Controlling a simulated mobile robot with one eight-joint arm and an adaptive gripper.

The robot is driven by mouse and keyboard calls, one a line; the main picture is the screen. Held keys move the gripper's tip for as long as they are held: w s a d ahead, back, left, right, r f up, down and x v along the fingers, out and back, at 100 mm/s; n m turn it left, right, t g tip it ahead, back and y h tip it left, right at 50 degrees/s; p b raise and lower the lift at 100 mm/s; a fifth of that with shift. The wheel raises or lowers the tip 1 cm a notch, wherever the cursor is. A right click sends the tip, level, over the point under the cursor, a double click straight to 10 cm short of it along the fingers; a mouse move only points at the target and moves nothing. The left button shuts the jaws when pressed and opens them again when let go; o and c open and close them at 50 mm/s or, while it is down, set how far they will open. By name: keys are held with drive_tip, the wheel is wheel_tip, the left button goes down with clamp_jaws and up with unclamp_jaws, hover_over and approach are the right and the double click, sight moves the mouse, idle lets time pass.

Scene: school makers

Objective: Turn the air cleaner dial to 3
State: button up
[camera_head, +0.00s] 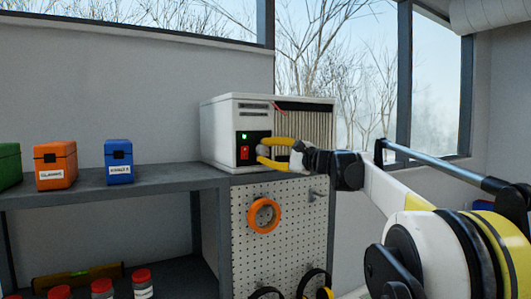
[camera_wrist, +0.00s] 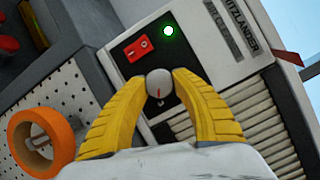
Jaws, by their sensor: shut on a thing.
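The air cleaner (camera_head: 222,128) is a white box with a slatted side, standing on the grey shelf in the head view. Its black panel carries a red switch (camera_wrist: 138,48) and a lit green lamp (camera_wrist: 168,30). The round grey dial (camera_wrist: 159,83) with a red pointer line sits below them in the wrist view. My gripper (camera_wrist: 160,85) has its yellow fingers closed on the dial from both sides. In the head view my gripper (camera_head: 262,151) reaches the panel from the right. No dial numbers can be read.
An orange tape roll (camera_head: 263,215) hangs on the white pegboard (camera_head: 285,244) below the air cleaner. An orange box (camera_head: 55,168) and a blue box (camera_head: 118,164) stand on the shelf (camera_head: 170,179) to the left. Red-lidded jars (camera_head: 142,285) sit lower down.

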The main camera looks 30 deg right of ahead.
drive_tip(key=o, duration=1)
drive_tip(key=shift+r, duration=0.1)
drive_tip(key=shift+c, duration=0.2)
drive_tip(key=v, duration=1.2)
